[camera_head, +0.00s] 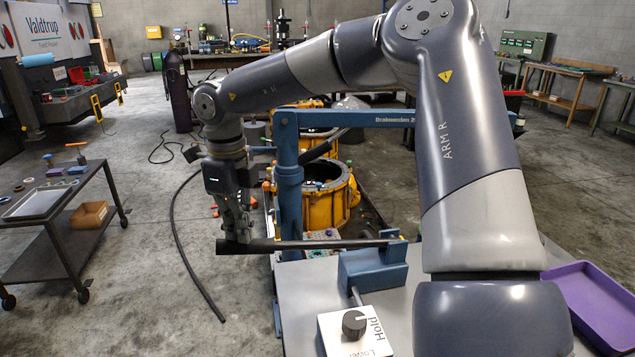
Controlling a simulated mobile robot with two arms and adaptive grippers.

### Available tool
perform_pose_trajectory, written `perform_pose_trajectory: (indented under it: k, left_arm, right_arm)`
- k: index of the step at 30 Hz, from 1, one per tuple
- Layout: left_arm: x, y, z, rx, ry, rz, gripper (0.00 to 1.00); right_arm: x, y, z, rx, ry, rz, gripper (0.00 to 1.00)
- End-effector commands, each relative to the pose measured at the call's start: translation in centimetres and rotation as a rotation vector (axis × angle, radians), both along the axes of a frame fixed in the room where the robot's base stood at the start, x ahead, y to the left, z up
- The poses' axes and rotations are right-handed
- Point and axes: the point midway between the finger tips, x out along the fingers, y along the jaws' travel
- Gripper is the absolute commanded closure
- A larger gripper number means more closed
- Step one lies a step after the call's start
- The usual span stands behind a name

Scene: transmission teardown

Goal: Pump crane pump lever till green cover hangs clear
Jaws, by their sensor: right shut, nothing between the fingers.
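The blue crane has an upright post (289,180) and a boom (365,118) that runs right behind my right arm. Its black pump lever (310,244) lies nearly level, running left from the blue pump block (372,268). My right gripper (237,236) points down at the lever's left end, shut with nothing between its fingers. Its tips appear at or just above the lever; I cannot tell whether they touch. I cannot make out a green cover; the post and my arm hide part of the area behind. My left gripper is not in view.
A valve box (357,331) with a black knob and "Hold" and "Lower" labels sits in front of the pump block. Yellow housings (338,205) stand behind the post. A purple tray (596,305) is at right, a dark cart (62,225) at left. A black hose lies on the floor.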

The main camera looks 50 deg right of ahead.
Motion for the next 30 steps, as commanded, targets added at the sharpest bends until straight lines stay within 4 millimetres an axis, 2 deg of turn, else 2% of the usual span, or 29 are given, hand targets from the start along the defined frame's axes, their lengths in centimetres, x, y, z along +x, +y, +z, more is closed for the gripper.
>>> perform_pose_trajectory:
  k: [1,6,15,24,30]
  left_arm:
    - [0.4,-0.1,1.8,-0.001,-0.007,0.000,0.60]
    - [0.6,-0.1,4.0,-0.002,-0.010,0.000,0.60]
    - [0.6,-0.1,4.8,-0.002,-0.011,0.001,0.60]
    - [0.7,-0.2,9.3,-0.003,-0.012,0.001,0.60]
    - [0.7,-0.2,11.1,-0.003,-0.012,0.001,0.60]
  right_arm:
    - [-0.1,-0.3,2.3,0.001,-0.005,-0.001,1.00]
    - [-0.7,-0.9,5.4,0.000,-0.004,0.000,1.00]
    - [-1.0,-1.3,6.8,0.000,-0.006,0.000,1.00]
    - [-2.8,-3.4,12.9,0.001,-0.007,0.000,1.00]
    - [-3.7,-4.5,15.4,0.001,-0.006,0.000,1.00]
